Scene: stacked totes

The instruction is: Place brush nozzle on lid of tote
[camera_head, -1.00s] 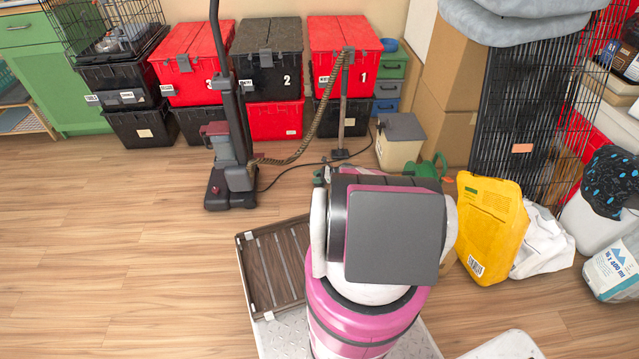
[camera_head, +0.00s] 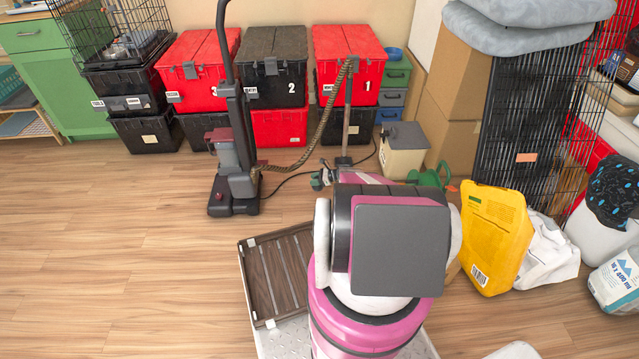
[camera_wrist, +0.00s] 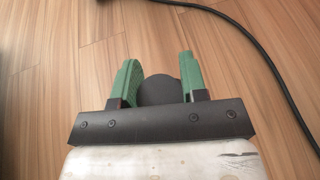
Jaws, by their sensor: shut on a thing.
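My gripper (camera_wrist: 160,85) has green fingers and is shut on a dark grey rounded piece (camera_wrist: 159,91), which looks like the brush nozzle; only part of it shows. In the head view my gripper (camera_head: 320,180) is low over the floor, partly behind my arm, and the held piece is hard to make out there. Stacked totes stand along the back wall: a red-lidded one marked 1 (camera_head: 347,75), a black one marked 2 (camera_head: 268,80) and a red one marked 3 (camera_head: 196,85). Their lids are shut and look bare. My gripper is well in front of them.
An upright vacuum (camera_head: 232,160) stands left of my gripper. Its hose (camera_head: 325,115) runs to a pipe before tote 1, and a black cord (camera_wrist: 262,55) crosses the floor. A cream bin (camera_head: 402,160) and a yellow bag (camera_head: 490,240) are right. Floor at left is clear.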

